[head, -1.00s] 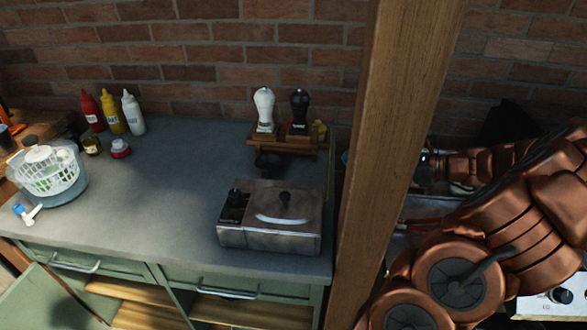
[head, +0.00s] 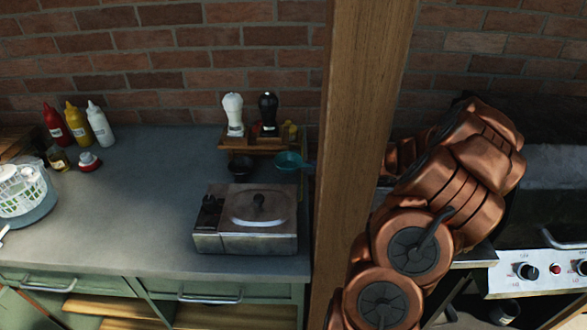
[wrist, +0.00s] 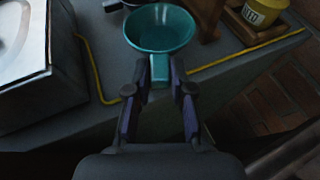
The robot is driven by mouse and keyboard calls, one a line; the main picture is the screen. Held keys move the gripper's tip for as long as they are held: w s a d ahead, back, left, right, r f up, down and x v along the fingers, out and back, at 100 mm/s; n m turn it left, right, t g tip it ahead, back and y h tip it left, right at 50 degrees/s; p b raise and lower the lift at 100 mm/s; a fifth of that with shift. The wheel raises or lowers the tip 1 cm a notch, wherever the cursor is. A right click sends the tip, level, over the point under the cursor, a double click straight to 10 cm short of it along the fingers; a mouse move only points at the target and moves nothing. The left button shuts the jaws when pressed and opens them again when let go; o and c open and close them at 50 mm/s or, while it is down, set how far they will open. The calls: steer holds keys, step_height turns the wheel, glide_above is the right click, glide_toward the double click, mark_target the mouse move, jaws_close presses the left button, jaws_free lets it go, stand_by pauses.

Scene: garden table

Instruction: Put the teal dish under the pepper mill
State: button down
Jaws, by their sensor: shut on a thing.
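The teal dish (head: 288,161) is at the right end of the counter, just right of and in front of the wooden stand (head: 262,144). It also shows in the wrist view (wrist: 160,28), open side up. My gripper (wrist: 160,72) is shut on its short handle; in the head view the post hides it. A black mill (head: 268,115), which I take as the pepper mill, stands upright on the stand, with a white mill (head: 233,116) to its left. A small black dish (head: 241,165) sits below the white mill. Whether the teal dish touches the counter, I cannot tell.
A metal lidded cooker (head: 246,219) stands in front of the stand, close to the dish. The wooden post (head: 362,130) rises between my arm and the counter. A yellow tub (wrist: 262,11) is beside the dish. The counter's middle (head: 150,190) is clear.

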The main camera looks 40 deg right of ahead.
mark_target(294, 179)
steer(key=w+a, duration=0.2)
steer(key=w, duration=0.1)
steer(key=w+a+p, duration=0.1)
steer(key=w, duration=0.1)
steer(key=shift+f+p, duration=0.65)
steer(key=shift+f, duration=1.1)
steer(key=shift+f, duration=0.2)
steer(key=c, duration=1)
jaws_free()
steer(key=shift+r, duration=0.15)
steer(key=shift+s+d+r, duration=0.1)
steer(key=shift+s+d, duration=0.05)
steer(key=shift+s, duration=0.05)
steer(key=b+v, duration=0.3)
steer(key=v, duration=0.8)
steer(key=shift+s+r, duration=0.15)
steer(key=shift+s, duration=0.15)
steer(key=shift+d, duration=0.1)
